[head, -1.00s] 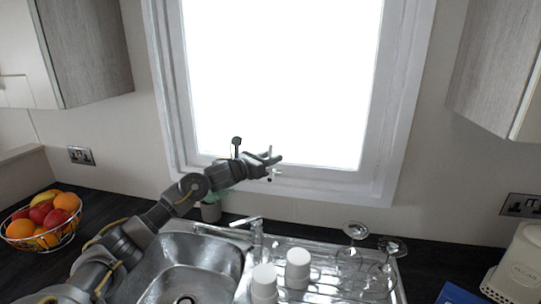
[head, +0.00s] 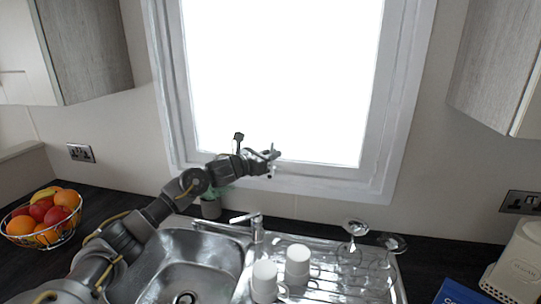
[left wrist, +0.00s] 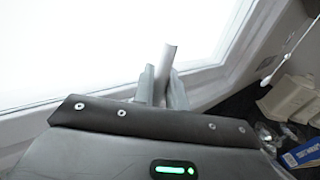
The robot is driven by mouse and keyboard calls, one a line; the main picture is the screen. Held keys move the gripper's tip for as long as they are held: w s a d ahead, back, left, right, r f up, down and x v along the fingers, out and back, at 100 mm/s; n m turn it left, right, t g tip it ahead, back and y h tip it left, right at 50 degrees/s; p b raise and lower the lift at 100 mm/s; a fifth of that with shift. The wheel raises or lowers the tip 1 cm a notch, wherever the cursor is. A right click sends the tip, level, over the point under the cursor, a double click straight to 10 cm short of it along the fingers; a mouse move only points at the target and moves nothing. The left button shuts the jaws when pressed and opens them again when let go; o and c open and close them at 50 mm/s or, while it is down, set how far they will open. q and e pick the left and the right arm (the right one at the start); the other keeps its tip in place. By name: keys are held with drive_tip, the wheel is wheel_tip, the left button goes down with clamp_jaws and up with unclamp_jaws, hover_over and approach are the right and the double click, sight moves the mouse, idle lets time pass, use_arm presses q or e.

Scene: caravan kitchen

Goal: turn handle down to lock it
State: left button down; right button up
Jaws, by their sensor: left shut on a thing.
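The window handle (left wrist: 165,62) is a pale grey bar at the lower frame of the bright window. It stands between the two fingers of my left gripper (left wrist: 160,92) in the left wrist view. In the head view my left gripper (head: 271,157) is at the bottom middle of the window, shut on the handle. The fingers cover much of the handle there, so its exact angle is hard to tell. My right gripper is in neither view.
Below the window are a steel sink (head: 190,262), a tap (head: 257,229), white cups (head: 297,262) and upturned glasses (head: 354,240). A small potted plant (head: 211,207) stands behind the sink. A fruit basket (head: 42,217) is at left.

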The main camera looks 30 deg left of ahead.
use_arm(q)
drive_tip(key=d+f+m+g+y+b, duration=0.1)
drive_tip(key=d+f+m+g+y, duration=0.1)
drive_tip(key=m, duration=0.1)
drive_tip(key=w+d+f+m+g+y+b, duration=0.1)
drive_tip(key=d+f+m+g+y+b, duration=0.1)
drive_tip(key=d+m+y, duration=0.1)
drive_tip(key=w+d+f+m+g+y+b, duration=0.1)
drive_tip(key=d+f+m+y, duration=0.1)
drive_tip(key=f+m, duration=0.1)
drive_tip(key=shift+d+m+g+y, duration=0.2)
drive_tip(key=shift+m+g+y, duration=0.1)
drive_tip(key=shift+m+g, duration=0.1)
drive_tip(key=shift+f+m+y+b, duration=0.5)
drive_tip(key=shift+f+y+b, duration=0.05)
drive_tip(key=shift+f+y, duration=0.1)
drive_tip(key=shift+s, duration=0.1)
idle(0.4)
drive_tip(key=c, duration=1.5)
unclamp_jaws()
